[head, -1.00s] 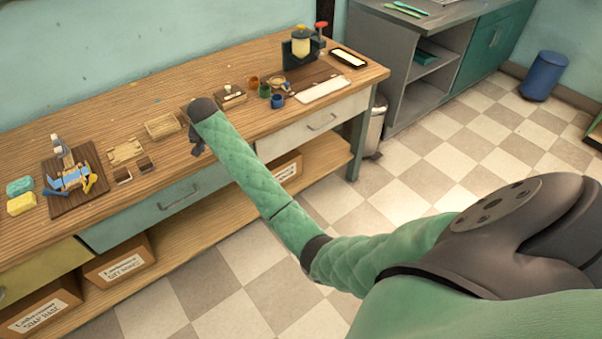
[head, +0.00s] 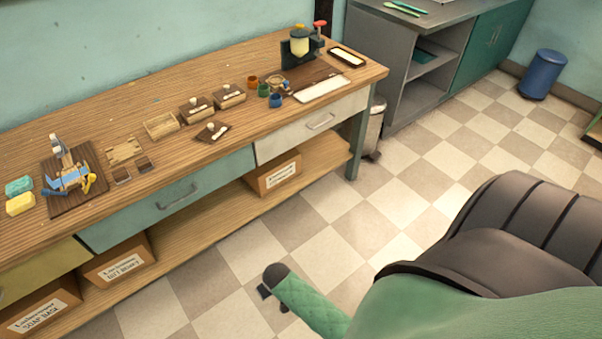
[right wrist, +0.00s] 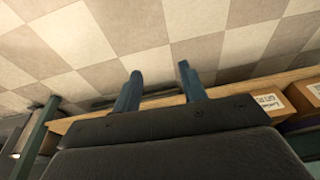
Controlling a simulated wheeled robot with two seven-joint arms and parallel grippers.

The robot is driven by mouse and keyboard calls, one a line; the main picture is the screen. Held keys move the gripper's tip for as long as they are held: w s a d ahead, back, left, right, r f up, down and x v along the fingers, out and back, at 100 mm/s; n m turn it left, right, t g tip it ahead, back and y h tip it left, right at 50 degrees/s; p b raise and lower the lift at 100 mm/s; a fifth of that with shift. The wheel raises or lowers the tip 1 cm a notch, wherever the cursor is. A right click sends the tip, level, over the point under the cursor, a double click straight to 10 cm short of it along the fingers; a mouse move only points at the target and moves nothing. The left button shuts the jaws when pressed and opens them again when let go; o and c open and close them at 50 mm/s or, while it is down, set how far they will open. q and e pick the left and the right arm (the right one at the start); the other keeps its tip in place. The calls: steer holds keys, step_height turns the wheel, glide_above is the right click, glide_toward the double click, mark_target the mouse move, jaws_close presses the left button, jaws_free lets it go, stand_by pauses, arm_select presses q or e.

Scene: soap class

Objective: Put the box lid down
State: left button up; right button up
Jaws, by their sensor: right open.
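The box lid (head: 212,132), a small dark wooden square with a pale knob, lies on the bench top near its front edge. It sits in front of two knobbed wooden boxes (head: 196,109) and (head: 229,95), and beside an open wooden box (head: 162,126). My right gripper (head: 272,290) is low in the head view, over the floor in front of the bench and well away from the lid. In the right wrist view its two blue fingers (right wrist: 160,88) stand apart with nothing between them. My left gripper is not in view.
The wooden bench (head: 120,90) also holds a dark tray (head: 62,205) with tools, soap bars (head: 20,204), and small coloured cups (head: 276,100). Cardboard boxes (head: 118,264) stand on its lower shelf. Checkered floor (head: 330,235) in front is clear.

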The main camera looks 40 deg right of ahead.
steer(key=s+f+n, duration=0.1)
steer(key=s+f, duration=0.4)
steer(key=s, duration=0.4)
steer(key=s+f+g, duration=0.1)
steer(key=s+f, duration=0.4)
steer(key=s, duration=0.4)
steer(key=shift+s+a+n+g, duration=0.2)
steer(key=shift+n+g, duration=0.1)
steer(key=shift+n, duration=0.1)
steer(key=shift+w+r, duration=0.1)
steer(key=shift+w, duration=0.05)
